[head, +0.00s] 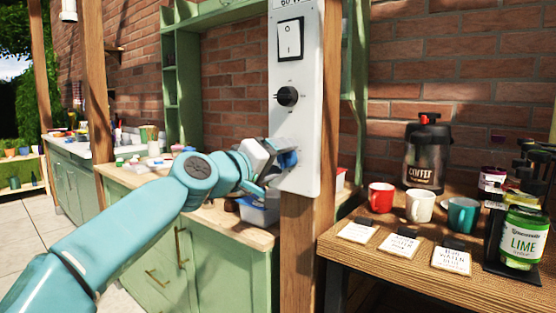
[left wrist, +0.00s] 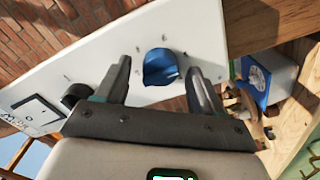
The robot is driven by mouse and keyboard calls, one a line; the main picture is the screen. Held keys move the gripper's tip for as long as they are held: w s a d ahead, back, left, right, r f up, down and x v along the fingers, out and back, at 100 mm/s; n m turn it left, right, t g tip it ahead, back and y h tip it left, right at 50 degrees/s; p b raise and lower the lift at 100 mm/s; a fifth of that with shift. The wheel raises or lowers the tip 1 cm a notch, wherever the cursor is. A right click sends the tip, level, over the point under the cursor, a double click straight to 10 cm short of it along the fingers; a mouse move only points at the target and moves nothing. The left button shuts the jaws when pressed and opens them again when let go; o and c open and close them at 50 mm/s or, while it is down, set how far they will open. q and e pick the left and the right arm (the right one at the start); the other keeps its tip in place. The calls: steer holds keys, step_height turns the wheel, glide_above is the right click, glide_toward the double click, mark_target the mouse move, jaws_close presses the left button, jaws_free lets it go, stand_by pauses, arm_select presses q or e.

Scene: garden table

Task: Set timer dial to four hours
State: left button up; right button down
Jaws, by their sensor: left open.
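A white control panel (head: 297,120) is fixed upright on a wooden post. It carries a rocker switch (head: 290,38) at the top, a black knob (head: 287,96) in the middle and a blue dial (head: 290,159) low down. Small marks ring the dial, but I cannot read them. My left gripper (head: 272,168) is at the blue dial, partly covering it in the head view. In the left wrist view the blue dial (left wrist: 160,68) sits between my open fingers, with gaps on both sides. The black knob (left wrist: 75,95) lies left of my fingers. My right gripper is out of view.
A wooden table (head: 430,272) at right holds a coffee dispenser (head: 426,160), several mugs, label cards and a lime jar (head: 523,238). A green cabinet (head: 165,245) stands behind my left arm. A blue-and-white container (head: 258,210) is just below the gripper.

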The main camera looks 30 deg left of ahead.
arm_select(q)
steer(key=s+a+b, duration=0.1)
steer(key=s+b, duration=0.1)
steer(key=s, duration=1.4)
steer(key=shift+a, duration=0.15)
steer(key=shift+s, duration=0.1)
